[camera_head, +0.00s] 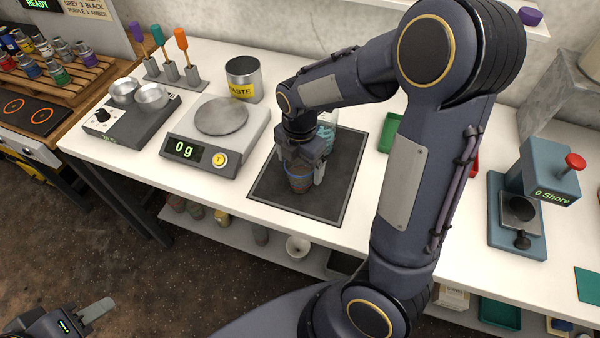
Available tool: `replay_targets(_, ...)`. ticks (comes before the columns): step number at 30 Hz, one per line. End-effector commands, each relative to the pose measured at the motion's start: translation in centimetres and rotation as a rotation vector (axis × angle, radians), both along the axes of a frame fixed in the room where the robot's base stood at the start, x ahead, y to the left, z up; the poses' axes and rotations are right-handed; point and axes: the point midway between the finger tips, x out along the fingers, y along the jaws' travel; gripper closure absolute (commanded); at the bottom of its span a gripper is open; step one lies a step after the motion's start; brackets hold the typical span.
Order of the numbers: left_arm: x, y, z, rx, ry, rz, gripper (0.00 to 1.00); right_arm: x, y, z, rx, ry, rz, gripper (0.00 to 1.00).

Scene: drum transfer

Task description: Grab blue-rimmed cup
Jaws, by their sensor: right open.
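The blue-rimmed cup (299,182), with a brownish body, stands on the dark square mat (263,190) in the middle of the counter. My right gripper (305,178) reaches down over it from above, with its pale fingers on either side of the cup. Its jaws are open, and the gripper hides part of the cup's top. Whether a finger touches the cup cannot be told. My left gripper (97,311) is at the bottom left corner, away from the counter and apart from the cup. Its jaw state is unclear.
A pale cup with teal marks (327,130) is behind my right gripper, partly hidden. A scale (203,155) reading 0 g is left of the mat, with a waste can (243,80) behind it. A green tray (389,132) is right of the mat. A hardness tester (545,170) stands far right.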

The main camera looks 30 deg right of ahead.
Motion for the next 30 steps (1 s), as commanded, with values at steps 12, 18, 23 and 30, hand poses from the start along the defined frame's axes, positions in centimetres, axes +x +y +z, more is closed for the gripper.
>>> replay_targets(12, 0.00, 0.00, 0.05, 0.000, 0.000, 0.000, 0.64, 0.01, -0.03, -1.26, 0.000, -0.001, -0.001, 0.17)
replay_targets(18, 0.00, 0.00, 0.05, 0.000, 0.000, 0.000, 0.64, 0.01, -0.02, -1.24, 0.000, -0.001, -0.001, 0.44)
replay_targets(23, 0.00, 0.00, 0.05, 0.000, 0.000, 0.000, 0.64, 0.01, -0.02, -1.23, 0.001, -0.002, -0.001, 0.58)
replay_targets(30, 0.00, 0.00, -0.01, 0.000, 0.000, 0.000, 0.64, 0.04, -0.02, -1.08, 0.001, -0.003, -0.001, 0.58)
